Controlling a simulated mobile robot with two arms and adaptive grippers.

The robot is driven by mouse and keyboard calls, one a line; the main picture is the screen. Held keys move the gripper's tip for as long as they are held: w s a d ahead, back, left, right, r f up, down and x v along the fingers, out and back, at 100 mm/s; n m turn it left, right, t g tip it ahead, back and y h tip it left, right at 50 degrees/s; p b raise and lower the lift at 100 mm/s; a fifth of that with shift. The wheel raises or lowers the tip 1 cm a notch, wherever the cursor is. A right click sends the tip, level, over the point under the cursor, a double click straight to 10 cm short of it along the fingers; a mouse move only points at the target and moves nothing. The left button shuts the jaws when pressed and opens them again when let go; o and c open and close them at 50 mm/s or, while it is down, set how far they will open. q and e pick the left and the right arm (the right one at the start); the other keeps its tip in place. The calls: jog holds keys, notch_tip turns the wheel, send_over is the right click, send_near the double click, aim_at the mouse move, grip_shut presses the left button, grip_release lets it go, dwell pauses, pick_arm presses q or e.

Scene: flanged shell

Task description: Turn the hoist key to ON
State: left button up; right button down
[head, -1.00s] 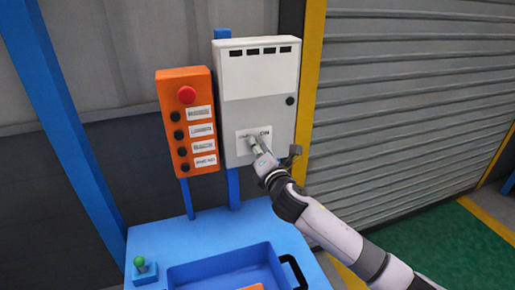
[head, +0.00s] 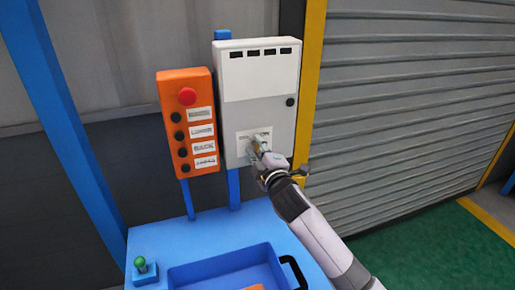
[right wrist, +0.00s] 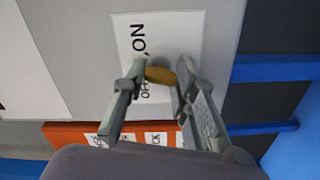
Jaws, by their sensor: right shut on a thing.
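The brass-coloured hoist key (right wrist: 160,75) sits in front of a white label (right wrist: 181,32) marked ON and OFF on the grey box (head: 262,85). My right gripper (head: 257,147) is at this label, low on the box front. In the right wrist view, the right gripper's fingers (right wrist: 158,80) are on either side of the key's handle, shut on it. The handle lies crosswise between the fingers. The lettering is partly covered by a finger, and I cannot tell exactly which mark the key points to. My left gripper is not in view.
An orange control box (head: 187,125) with a red button and several black buttons stands just left of the grey box. A roller shutter (head: 400,100) is at the right.

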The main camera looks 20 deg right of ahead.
jog(key=m, duration=0.5)
jog(key=shift+f+m+p, duration=0.1)
jog(key=shift+m+p, duration=0.2)
jog(key=shift+p, duration=0.05)
dwell(0.4)
jog(key=c, duration=1.3)
grip_release()
jog(key=s, duration=1.2)
jog(key=shift+d, duration=0.25)
